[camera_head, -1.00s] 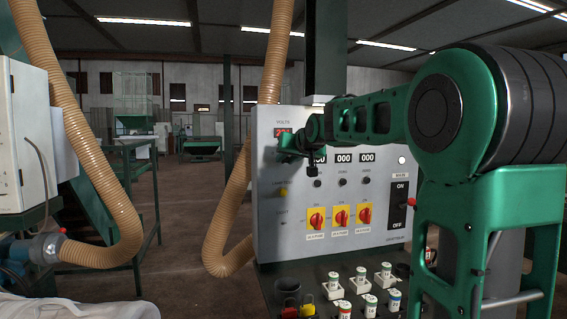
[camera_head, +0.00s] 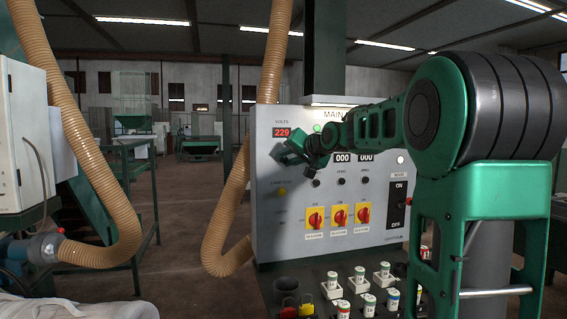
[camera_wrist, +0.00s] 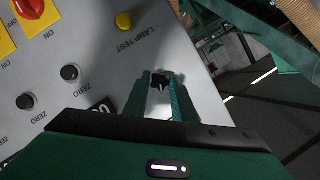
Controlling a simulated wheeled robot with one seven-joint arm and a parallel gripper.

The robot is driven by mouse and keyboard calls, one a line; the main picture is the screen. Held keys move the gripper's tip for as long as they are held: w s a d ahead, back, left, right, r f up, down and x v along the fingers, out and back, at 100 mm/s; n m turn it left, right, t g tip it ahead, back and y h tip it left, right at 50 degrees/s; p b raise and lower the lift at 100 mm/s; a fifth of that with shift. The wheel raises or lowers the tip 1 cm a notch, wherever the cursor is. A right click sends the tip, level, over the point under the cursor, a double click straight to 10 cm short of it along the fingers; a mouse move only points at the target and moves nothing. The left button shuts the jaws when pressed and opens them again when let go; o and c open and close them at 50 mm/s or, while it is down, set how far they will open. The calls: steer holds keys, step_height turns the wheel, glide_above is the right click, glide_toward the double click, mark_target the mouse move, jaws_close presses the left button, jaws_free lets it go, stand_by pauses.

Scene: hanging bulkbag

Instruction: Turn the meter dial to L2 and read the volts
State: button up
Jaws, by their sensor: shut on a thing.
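The meter on the grey control panel (camera_head: 375,224) has a red lit display (camera_head: 282,132) under the word VOLTS, and it reads 229. My gripper (camera_head: 287,160) is at the panel's upper left, just below that display. In the wrist view my gripper's two green fingers (camera_wrist: 160,95) are shut on a small dark pointed knob, the meter dial (camera_wrist: 160,82). The arm hides the dial in the head view. The dial's position markings are hidden or too small to read.
A yellow lamp test button (camera_wrist: 124,21) and black zero knobs (camera_wrist: 70,72) are near the fingers. Red rotary switches (camera_head: 316,218) on yellow plates sit lower on the panel. A black ON/OFF switch (camera_head: 397,208) is at right. A tan hose (camera_head: 226,262) hangs left of the panel.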

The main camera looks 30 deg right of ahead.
steer(key=shift+a+f, duration=0.1)
steer(key=o, duration=1)
steer(key=shift+o, duration=0.2)
steer(key=v, duration=1)
steer(key=shift+s, duration=0.35)
